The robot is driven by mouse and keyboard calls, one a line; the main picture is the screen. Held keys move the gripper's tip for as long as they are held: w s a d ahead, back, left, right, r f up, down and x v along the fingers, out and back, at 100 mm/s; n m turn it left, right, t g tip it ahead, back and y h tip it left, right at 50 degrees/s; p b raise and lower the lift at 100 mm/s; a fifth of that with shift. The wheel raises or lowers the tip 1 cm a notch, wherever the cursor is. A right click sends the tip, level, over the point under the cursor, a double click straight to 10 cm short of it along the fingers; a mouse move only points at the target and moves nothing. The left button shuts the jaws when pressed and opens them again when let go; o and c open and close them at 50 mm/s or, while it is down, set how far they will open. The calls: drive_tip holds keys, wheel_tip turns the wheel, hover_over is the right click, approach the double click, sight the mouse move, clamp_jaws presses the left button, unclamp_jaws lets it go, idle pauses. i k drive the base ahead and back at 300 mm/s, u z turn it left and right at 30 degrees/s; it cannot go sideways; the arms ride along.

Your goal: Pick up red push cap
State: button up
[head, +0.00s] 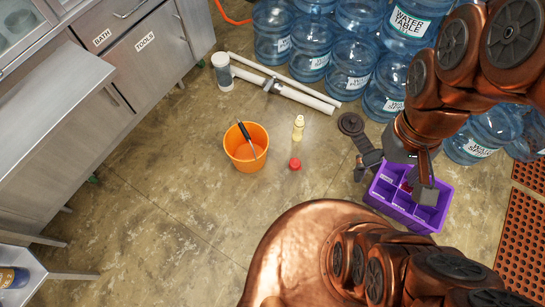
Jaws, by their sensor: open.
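A small red push cap (295,163) sits on the concrete floor near the middle of the head view, just below a pale yellow bottle (298,128). My gripper (396,182) is to the right of the cap, over a purple divided crate (384,205). Its two dark fingers are spread apart. A small red patch (407,186) shows between the fingers at the crate; I cannot tell what it is. The gripper and arm hide part of the crate.
An orange bucket (232,144) with a dark-handled tool stands left of the cap. Steel cabinets (150,60) line the left.

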sight(295, 164)
drive_tip(key=u, duration=0.5)
drive_tip(key=k, duration=0.45)
drive_tip(key=u, duration=1.05)
drive_tip(key=i, duration=1.1)
drive_tip(key=z, duration=0.6)
